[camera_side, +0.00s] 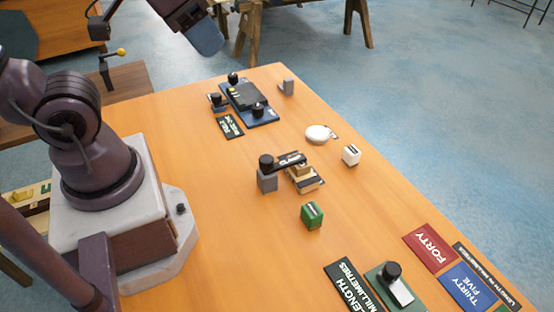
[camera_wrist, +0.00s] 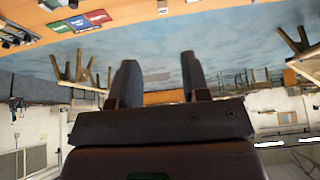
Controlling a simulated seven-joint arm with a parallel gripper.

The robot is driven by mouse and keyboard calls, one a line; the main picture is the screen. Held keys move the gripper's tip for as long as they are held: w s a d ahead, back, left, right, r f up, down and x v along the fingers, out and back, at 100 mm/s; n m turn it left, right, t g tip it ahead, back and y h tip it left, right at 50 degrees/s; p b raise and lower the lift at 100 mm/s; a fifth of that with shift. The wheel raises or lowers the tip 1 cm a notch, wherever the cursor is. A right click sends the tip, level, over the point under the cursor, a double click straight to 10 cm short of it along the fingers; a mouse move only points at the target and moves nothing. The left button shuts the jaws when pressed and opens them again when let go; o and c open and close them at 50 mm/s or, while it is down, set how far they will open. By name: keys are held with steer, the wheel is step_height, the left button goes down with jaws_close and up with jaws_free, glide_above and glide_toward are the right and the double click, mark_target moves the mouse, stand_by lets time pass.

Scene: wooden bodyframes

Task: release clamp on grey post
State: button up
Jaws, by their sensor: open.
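The grey post (camera_side: 267,181) stands mid-table in the side view, with a black knob (camera_side: 266,161) on top. A dark labelled clamp bar (camera_side: 290,160) reaches from the post to the right, over a small stack of wooden blocks (camera_side: 304,180). Whether the bar presses on the stack is too small to tell. My gripper (camera_wrist: 160,80) is open and empty in the wrist view, its two dark fingers apart. In the side view it shows partly at the top edge, high up and well away from the post.
A green block (camera_side: 312,215), a white block (camera_side: 351,155) and a round white piece (camera_side: 317,133) lie near the post. A dark blue fixture with black knobs (camera_side: 250,101) sits farther back. Signs and another knobbed clamp (camera_side: 391,272) are at the front. Bare tabletop lies between.

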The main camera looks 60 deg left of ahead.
steer(key=c, duration=0.3)
steer(key=shift+w+d+f, duration=0.1)
steer(key=shift+d+f, duration=0.1)
steer(key=shift+d, duration=0.05)
steer(key=c, duration=0.4)
steer(key=w+d+f+g, duration=0.1)
steer(key=f, duration=0.1)
steer(key=w+d+f+g, duration=0.1)
steer(key=f, duration=0.1)
steer(key=w+d+f+m+g, duration=0.1)
steer(key=w+d+g, duration=0.1)
steer(key=shift+w+f, duration=0.1)
steer(key=shift+f, duration=0.3)
jaws_close()
steer(key=w+d+f+n+y, duration=0.2)
steer(key=w+f+n, duration=0.3)
steer(key=f+n, duration=0.2)
steer(key=w+d+f+n+g+y, duration=0.1)
steer(key=w+f+n, duration=0.5)
steer(key=n, duration=0.6)
steer(key=shift+w+d+f+g+y, duration=0.25)
steer(key=shift+d+f+y, duration=0.35)
steer(key=shift+d, duration=0.6)
steer(key=shift+r, duration=0.1)
